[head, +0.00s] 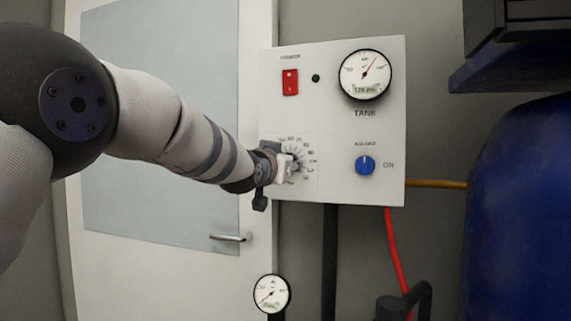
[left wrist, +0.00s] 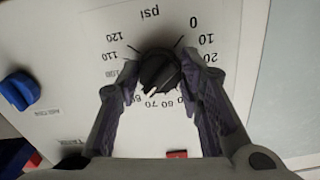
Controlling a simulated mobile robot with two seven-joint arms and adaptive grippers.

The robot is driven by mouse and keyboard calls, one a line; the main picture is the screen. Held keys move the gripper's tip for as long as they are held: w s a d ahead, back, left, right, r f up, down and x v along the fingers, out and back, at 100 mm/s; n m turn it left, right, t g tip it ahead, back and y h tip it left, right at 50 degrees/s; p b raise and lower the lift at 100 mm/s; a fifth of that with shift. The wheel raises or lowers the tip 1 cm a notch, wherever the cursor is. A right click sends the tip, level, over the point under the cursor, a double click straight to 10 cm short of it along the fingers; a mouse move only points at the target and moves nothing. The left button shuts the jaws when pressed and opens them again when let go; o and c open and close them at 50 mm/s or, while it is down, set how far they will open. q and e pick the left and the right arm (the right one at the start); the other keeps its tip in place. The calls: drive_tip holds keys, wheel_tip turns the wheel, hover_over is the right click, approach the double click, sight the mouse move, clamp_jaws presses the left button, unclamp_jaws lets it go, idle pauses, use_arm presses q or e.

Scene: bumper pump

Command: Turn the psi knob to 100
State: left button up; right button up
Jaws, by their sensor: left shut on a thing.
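The black psi knob (left wrist: 158,70) sits in the middle of the left wrist view, inside a printed dial running from 0 to 120 that appears upside down. My left gripper (left wrist: 160,82) has one finger on each side of the knob and is shut on it. A pale mark on the knob faces the lower part of the picture, roughly toward the 60 to 80 numbers; its exact reading is unclear. In the head view my left gripper (head: 287,167) is at the dial on the white panel (head: 335,125) and hides the knob. My right gripper is not in view.
The panel also has a red switch (head: 290,82), a tank gauge (head: 365,75) and a blue knob (head: 365,165) beside "ON". A blue tank (head: 520,200) stands at right. A red hose (head: 393,245) and a small gauge (head: 271,294) are below.

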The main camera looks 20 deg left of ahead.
use_arm(q)
drive_tip(key=shift+m, duration=4.2)
drive_tip(key=o, duration=1.2)
drive_tip(key=shift+c, duration=0.2)
drive_tip(key=s, duration=0.7)
drive_tip(key=shift+s+a, duration=0.2)
drive_tip(key=shift+s, duration=0.05)
